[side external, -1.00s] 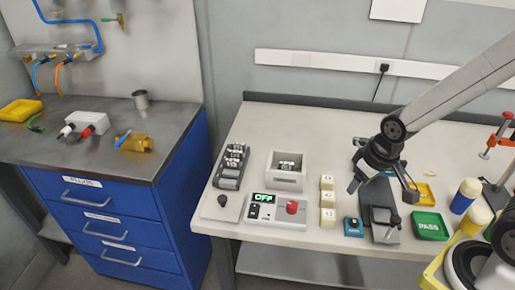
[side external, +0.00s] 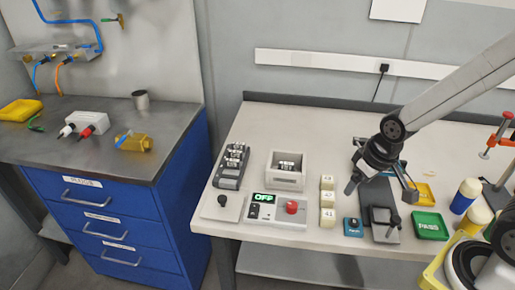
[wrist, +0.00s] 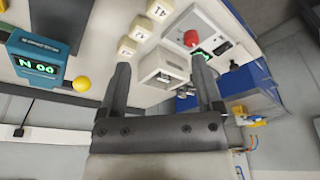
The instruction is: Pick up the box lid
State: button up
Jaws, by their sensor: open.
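A flat light-grey plate with a black knob (side external: 221,205), which looks like the box lid, lies at the table's front left corner. An open pale box (side external: 286,170) stands behind and to the right of it, with a small part inside. My gripper (side external: 380,187) is open and empty above the table, well to the right of the lid and box. In the wrist view, my gripper (wrist: 160,64) frames the box (wrist: 163,78) in the distance. I cannot make out the lid there.
A control panel reading OFF (side external: 277,210) sits just right of the lid. A dark device (side external: 231,166) stands behind the lid. Several cream blocks (side external: 327,199) stand between box and gripper. A green PASS tray (side external: 430,226) lies at right. The table behind the box is clear.

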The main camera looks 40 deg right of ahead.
jog(key=w+a+f+n, duration=0.15)
jog(key=w+a, duration=0.25)
jog(key=w, duration=0.5)
jog(key=n+t+y, duration=0.1)
jog(key=n+y, duration=0.2)
jog(key=n, duration=0.2)
send_over(223, 198)
jog(key=s+d, duration=0.2)
notch_tip(223, 198, down, 9)
jog(key=shift+s+a+r, duration=0.1)
jog(key=shift+a, duration=0.05)
jog(key=shift+x, duration=1.25)
jog(key=shift+x, duration=2.65)
jog(key=shift+r, duration=0.1)
grip_shut()
